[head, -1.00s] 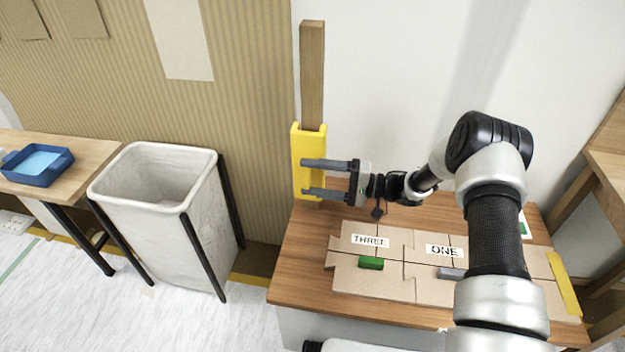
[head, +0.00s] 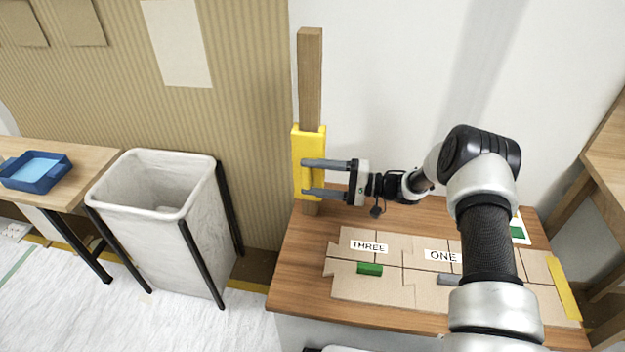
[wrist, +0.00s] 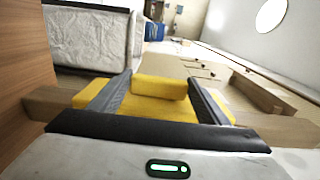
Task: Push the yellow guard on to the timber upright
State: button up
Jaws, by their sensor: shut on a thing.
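The timber upright (head: 310,80) stands vertically at the back left corner of the wooden table. The yellow guard (head: 309,145) is upright at its lower part, and a short stretch of timber shows below it. My gripper (head: 304,177) reaches in from the right, its two fingers one above the other, shut on the guard. In the wrist view the fingers lie on either side of the guard's yellow middle (wrist: 160,88). Timber (wrist: 48,104) comes out at both ends of the guard there. I cannot tell how deeply the guard sits around the timber.
Jointed boards (head: 390,285) with labels "THREE" and "ONE", a green block (head: 369,269) and a grey block lie on the table (head: 300,285). A white bin (head: 165,245) stands to the left, beside a table with a blue tray (head: 35,185). A wall is close behind the upright.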

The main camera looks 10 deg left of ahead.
jog(key=shift+w, duration=0.5)
jog(key=o, duration=1.4)
jog(key=shift+c, duration=0.2)
jog(key=s+p, duration=0.4)
jog(key=s, duration=0.3)
jog(key=shift+p, duration=0.35)
